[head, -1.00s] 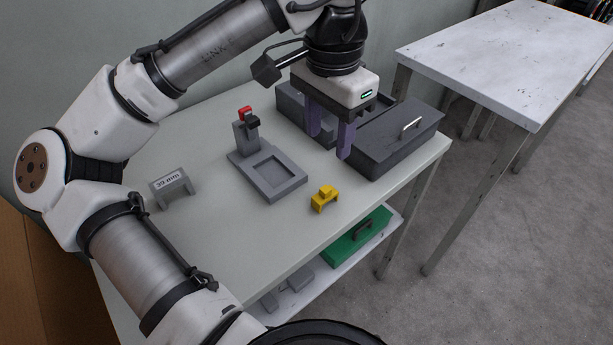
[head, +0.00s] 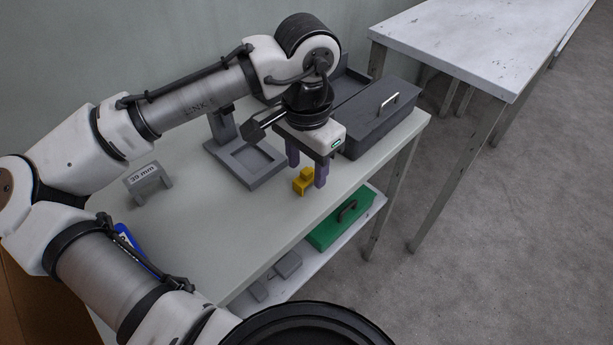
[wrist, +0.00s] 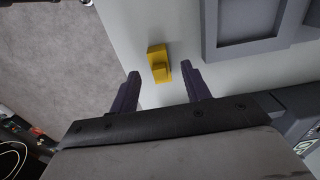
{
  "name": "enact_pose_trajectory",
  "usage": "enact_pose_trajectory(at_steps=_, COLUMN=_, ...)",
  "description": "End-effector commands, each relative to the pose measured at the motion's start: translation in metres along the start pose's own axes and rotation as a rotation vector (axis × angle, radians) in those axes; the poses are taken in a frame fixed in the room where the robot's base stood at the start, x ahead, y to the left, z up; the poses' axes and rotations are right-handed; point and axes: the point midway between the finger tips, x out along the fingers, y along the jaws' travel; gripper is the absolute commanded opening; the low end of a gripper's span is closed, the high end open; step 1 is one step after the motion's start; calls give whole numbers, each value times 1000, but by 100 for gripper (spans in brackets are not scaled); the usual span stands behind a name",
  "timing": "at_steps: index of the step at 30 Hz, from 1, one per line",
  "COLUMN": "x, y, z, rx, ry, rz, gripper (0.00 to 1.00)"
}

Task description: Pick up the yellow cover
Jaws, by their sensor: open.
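The yellow cover (head: 302,182) is a small stepped block standing on the light table near its front edge. In the wrist view the yellow cover (wrist: 158,62) lies just beyond the fingertips, roughly centred between them. My gripper (head: 306,172) is pointing down with its purple fingers apart, close to the cover; it partly overlaps the cover in the head view. I cannot tell the exact height of the fingertips above the table.
A grey fixture (head: 262,176) with a square recess stands left of the cover. A dark lidded box (head: 372,128) stands behind right. A grey "39 mm" gauge block (head: 147,183) is at left. A green box (head: 335,225) is on the lower shelf. The table front-left of the cover is clear.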

Motion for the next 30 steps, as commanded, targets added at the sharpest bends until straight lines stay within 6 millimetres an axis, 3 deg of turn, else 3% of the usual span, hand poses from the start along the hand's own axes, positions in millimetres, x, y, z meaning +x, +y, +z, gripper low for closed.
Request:
enact_pose_trajectory(at_steps=4, x=17, y=0, z=0, rx=-1, ry=-1, rz=0, gripper=47)
enact_pose_trajectory(at_steps=12, x=19, y=0, z=0, rx=-1, ry=0, rz=0, gripper=47)
enact_pose_trajectory(at_steps=22, x=19, y=0, z=0, rx=-1, ry=0, rz=0, gripper=5)
enact_pose_trajectory(at_steps=30, x=18, y=0, z=0, rx=-1, ry=0, rz=-1, gripper=4)
